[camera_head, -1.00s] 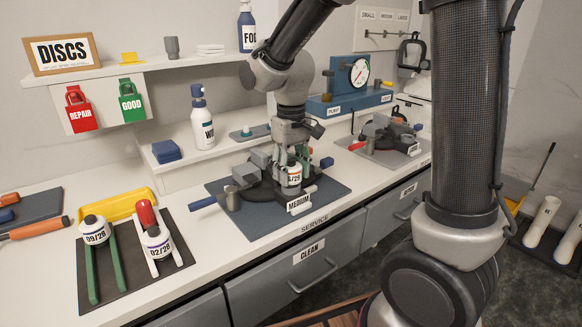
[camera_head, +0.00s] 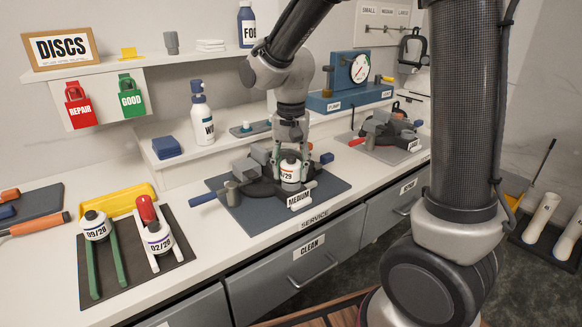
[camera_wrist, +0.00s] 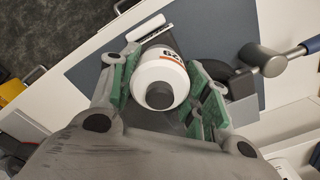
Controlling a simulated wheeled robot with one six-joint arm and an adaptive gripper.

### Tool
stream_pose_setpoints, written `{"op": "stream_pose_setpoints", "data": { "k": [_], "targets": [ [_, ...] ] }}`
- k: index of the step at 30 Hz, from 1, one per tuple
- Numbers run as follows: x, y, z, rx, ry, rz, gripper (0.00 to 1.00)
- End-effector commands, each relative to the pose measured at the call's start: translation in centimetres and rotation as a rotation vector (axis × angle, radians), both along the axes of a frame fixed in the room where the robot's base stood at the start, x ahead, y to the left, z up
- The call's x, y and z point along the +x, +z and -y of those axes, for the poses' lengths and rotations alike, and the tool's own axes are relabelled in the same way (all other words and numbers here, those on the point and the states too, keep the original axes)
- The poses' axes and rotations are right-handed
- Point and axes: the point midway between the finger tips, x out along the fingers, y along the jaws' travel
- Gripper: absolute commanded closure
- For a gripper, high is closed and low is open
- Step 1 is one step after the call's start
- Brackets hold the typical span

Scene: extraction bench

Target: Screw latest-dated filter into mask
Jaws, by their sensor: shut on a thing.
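A white filter (camera_head: 289,174) with a black cap and a label ending in "/29" sits upright at the dark mask (camera_head: 262,188) on the MEDIUM mat (camera_head: 247,219). My gripper (camera_head: 290,158) points down from above and is shut on this filter. In the wrist view the filter (camera_wrist: 158,80) lies between my gripper's green pads (camera_wrist: 160,90). The seat under the filter is hidden, so I cannot tell how deep it is screwed in. Filter "09/28" (camera_head: 96,229) stands on green rails, and filter "02/28" (camera_head: 157,239) stands on white rails with a red piece on top.
Another fixture (camera_head: 383,132) with a red handle is on the grey mat at right. A gauge box (camera_head: 350,80), spray bottle (camera_head: 201,116) and yellow tray (camera_head: 117,200) stand behind. Bench front by SERVICE is clear.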

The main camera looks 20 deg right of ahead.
Motion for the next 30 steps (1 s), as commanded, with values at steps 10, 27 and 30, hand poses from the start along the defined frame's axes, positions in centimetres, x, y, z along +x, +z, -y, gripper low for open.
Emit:
{"op": "stream_pose_setpoints", "data": {
  "k": [10,27,30],
  "targets": [
    [0.0,0.0,0.0,0.000,0.003,0.000,0.28],
    [0.1,7.0,0.0,0.001,0.003,0.004,0.28],
    [0.1,9.0,0.0,0.001,0.003,0.003,0.28]
  ]
}}
